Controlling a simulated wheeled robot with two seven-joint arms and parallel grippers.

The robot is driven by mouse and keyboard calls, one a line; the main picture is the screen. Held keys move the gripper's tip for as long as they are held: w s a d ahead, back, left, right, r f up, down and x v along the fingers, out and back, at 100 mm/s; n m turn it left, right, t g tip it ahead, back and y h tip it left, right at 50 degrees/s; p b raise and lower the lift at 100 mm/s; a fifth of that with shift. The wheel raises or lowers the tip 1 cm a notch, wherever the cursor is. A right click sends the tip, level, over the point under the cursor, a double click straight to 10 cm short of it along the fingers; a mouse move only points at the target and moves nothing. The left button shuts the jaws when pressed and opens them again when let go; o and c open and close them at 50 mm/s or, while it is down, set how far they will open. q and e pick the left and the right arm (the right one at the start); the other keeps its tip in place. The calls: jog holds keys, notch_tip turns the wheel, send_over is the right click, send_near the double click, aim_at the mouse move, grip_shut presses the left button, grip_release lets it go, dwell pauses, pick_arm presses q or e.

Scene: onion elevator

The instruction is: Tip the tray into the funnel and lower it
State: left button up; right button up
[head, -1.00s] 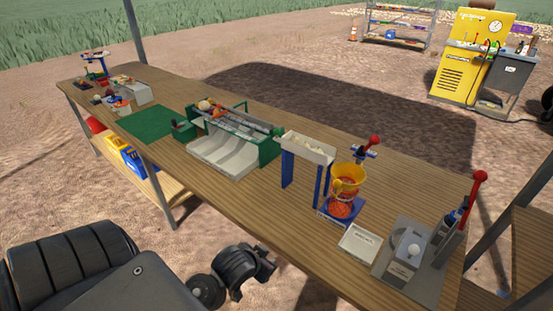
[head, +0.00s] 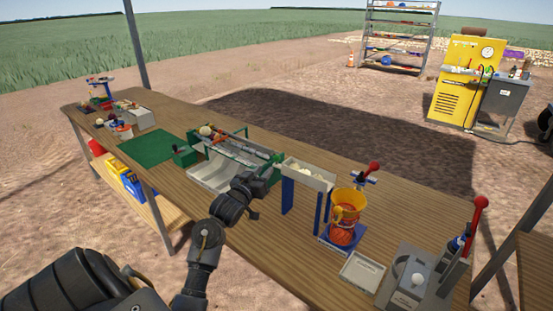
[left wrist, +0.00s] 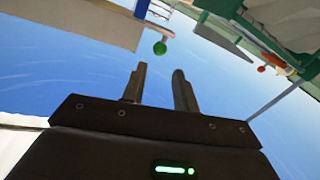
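The pale tray (head: 313,182) sits level on blue posts (head: 288,195) at the middle of the bench, with whitish pieces inside. The yellow funnel (head: 346,197) stands just right of it, above a red-orange net or bag (head: 341,233) on a blue base. My left gripper (head: 270,172) is raised in front of the green sorter, just left of the tray; its fingers are hard to make out there. In the left wrist view its two fingers (left wrist: 158,75) are apart with nothing between them. A green knob (left wrist: 160,47) shows beyond the fingertips. My right gripper is not in view.
A green sorter with a grey chute (head: 207,176) stands left of the tray. A shallow white tray (head: 362,272) and a grey lever device (head: 412,280) with a red-handled lever (head: 479,215) are at right. A green mat (head: 157,146) lies farther left.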

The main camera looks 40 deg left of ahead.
aim_at(275, 160)
pick_arm(q)
jog(key=p+x, duration=0.1)
jog(key=x, duration=0.9)
jog(key=shift+w+f+p, duration=0.1)
jog(key=shift+w+p, duration=0.05)
jog(key=shift+p, duration=0.2)
jog(key=shift+c, duration=0.2)
grip_shut()
